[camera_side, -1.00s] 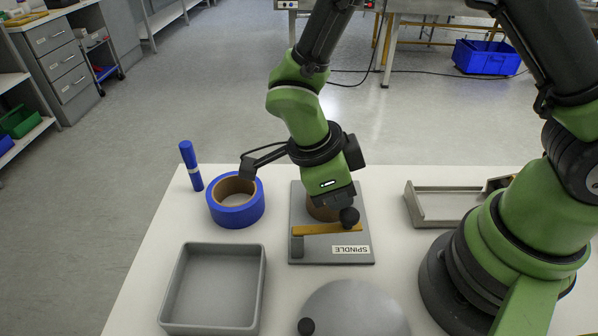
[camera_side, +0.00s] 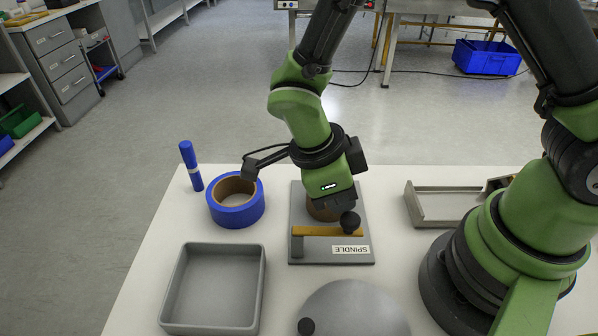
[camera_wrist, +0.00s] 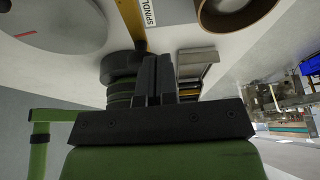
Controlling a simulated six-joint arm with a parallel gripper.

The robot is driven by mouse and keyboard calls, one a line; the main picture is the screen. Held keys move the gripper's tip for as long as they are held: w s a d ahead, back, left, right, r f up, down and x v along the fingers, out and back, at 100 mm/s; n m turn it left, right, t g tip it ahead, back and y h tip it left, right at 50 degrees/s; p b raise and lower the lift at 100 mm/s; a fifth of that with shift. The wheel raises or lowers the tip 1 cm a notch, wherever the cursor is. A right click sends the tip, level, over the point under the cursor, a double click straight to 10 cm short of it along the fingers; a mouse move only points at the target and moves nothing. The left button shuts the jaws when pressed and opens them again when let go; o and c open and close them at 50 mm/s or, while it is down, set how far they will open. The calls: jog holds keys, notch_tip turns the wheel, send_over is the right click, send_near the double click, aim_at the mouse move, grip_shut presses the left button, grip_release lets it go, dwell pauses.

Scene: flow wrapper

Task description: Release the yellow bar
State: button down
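The yellow bar (camera_side: 322,231) lies across the front of the grey spindle plate (camera_side: 305,205), its left end at a small grey post. A black round knob (camera_side: 350,222) is at its right end. In the wrist view the bar (camera_wrist: 131,18) runs down toward my fingertips. My gripper (camera_wrist: 158,62) has its two fingers close together, with only a thin gap and nothing visible between them. In the side view my gripper is just behind the knob; its fingertips are hidden there, and I cannot tell whether they touch the knob.
A blue roll (camera_side: 236,218) and a blue upright stick (camera_side: 191,166) stand left. A grey tray (camera_side: 166,290) is front left, a grey disc (camera_side: 355,310) in front, and a grey holder (camera_side: 415,208) right.

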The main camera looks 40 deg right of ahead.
jog(key=shift+s+d+f, duration=0.1)
jog(key=shift+s+f, duration=0.05)
jog(key=shift+w+a, duration=0.6)
jog(key=shift+w, duration=0.05)
jog(key=w+d+r, duration=0.1)
jog(key=w+r, duration=0.6)
jog(key=r, duration=0.2)
jog(key=shift+w+d+r, duration=0.25)
jog(key=shift+d, duration=0.15)
